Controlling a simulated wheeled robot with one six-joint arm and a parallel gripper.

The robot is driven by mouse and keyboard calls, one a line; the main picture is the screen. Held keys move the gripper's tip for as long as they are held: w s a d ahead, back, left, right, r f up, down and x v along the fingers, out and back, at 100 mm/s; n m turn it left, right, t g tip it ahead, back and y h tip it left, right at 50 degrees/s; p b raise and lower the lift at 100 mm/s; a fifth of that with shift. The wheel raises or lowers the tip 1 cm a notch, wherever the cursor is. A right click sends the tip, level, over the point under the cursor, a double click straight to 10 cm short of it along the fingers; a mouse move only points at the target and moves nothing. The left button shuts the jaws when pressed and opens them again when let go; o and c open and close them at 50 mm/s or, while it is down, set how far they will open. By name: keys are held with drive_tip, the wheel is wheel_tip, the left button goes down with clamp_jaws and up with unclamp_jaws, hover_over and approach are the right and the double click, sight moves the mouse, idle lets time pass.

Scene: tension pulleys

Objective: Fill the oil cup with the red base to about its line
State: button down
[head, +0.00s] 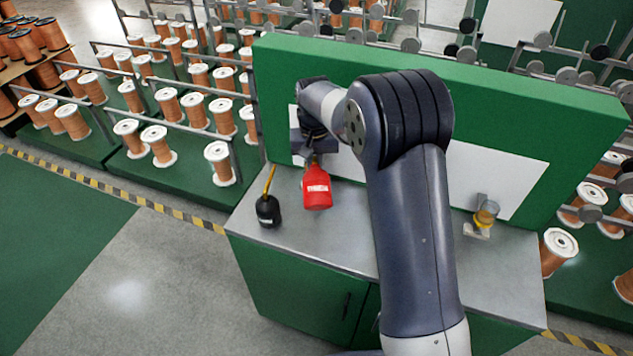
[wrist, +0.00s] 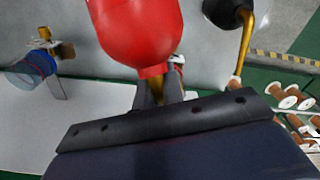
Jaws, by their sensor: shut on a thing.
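My gripper (head: 308,158) is shut on a red oil bottle (head: 317,188) with a white label, gripping it near its neck. In the wrist view the red bottle (wrist: 138,30) fills the top middle, and the gripper fingers (wrist: 160,88) close around its narrow end. An oil cup with an amber body (head: 487,213) is on a bracket at the right of the bench. The wrist view shows a cup with a blue part (wrist: 38,62) at the left. A small piece of a fitting (wrist: 177,60) shows just behind the bottle, mostly hidden. I cannot clearly make out a red base.
A black oil can (head: 268,210) with a yellow spout stands on the grey bench (head: 345,245), left of the red bottle. A green panel (head: 480,110) with white boards rises behind. My arm hides the bench's middle. Copper spools (head: 218,160) on racks surround the bench.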

drive_tip(key=shift+s+f+t+b, duration=0.1)
drive_tip(key=shift+f+t+b, duration=0.2)
drive_tip(key=shift+b, duration=0.15)
drive_tip(key=shift+r, duration=0.15)
drive_tip(key=t+b, duration=0.1)
drive_tip(key=b, duration=0.2)
drive_tip(key=shift+s+f, duration=0.1)
drive_tip(key=shift+f, duration=0.3)
drive_tip(key=b, duration=0.2)
drive_tip(key=t+b, duration=0.1)
drive_tip(key=b, duration=0.1)
drive_tip(key=shift+s+f+t+b, duration=0.15)
drive_tip(key=shift+f+t+b, duration=0.1)
drive_tip(key=shift+t+b, duration=0.1)
drive_tip(key=shift+t+b, duration=0.25)
drive_tip(key=shift+b, duration=0.35)
drive_tip(key=shift+r, duration=0.2)
drive_tip(key=shift+s+d, duration=0.1)
